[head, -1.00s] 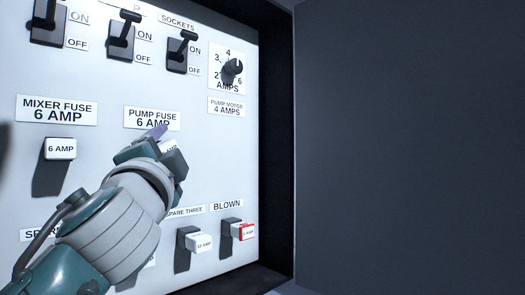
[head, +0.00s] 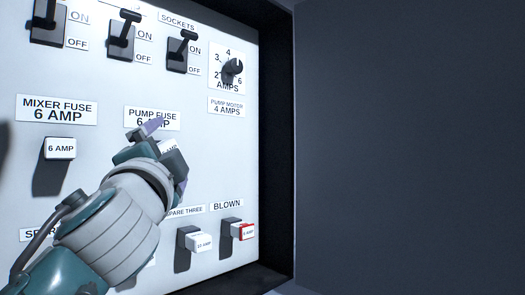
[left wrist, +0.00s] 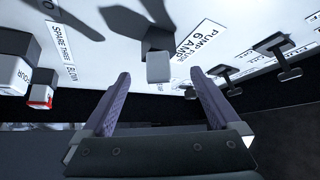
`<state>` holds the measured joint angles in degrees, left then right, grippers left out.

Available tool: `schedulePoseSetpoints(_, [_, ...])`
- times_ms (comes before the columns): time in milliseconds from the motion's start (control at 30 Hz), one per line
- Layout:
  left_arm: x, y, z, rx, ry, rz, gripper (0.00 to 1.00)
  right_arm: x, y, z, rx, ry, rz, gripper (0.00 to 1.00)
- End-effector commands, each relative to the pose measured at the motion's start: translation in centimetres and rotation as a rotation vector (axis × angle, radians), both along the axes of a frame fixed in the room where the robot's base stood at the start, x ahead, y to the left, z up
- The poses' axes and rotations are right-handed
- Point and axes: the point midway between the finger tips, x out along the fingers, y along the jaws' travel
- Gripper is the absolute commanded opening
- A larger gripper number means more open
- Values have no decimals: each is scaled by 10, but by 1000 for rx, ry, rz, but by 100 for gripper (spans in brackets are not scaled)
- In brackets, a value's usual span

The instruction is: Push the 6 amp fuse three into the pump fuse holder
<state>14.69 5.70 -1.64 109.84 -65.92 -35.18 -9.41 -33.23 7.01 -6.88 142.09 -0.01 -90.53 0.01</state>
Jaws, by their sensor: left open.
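The fuse (head: 169,147) is a small pale block marked AMP, at the pump fuse holder under the PUMP FUSE 6 AMP label (head: 152,117). My left gripper (head: 168,155) is open around it in the head view and partly hides it. In the left wrist view the fuse (left wrist: 158,67) is a grey block against the dark pump fuse holder (left wrist: 157,40). It lies between and just beyond the two purple fingertips, with gaps on both sides. I cannot tell how deep the fuse sits. My right gripper is not in view.
The mixer fuse (head: 60,149) is at the left. A spare three fuse (head: 201,243) and a red-edged blown fuse (head: 248,232) stick out below right. Switches (head: 121,36) and a dial (head: 233,67) are above. The dark cabinet edge (head: 276,150) is to the right.

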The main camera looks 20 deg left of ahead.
Motion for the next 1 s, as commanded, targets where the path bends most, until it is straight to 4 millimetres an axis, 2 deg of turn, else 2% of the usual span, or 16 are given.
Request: schedulePoseSetpoints(1000, [-45,-27,-19,-2,1,-1,96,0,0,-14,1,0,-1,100])
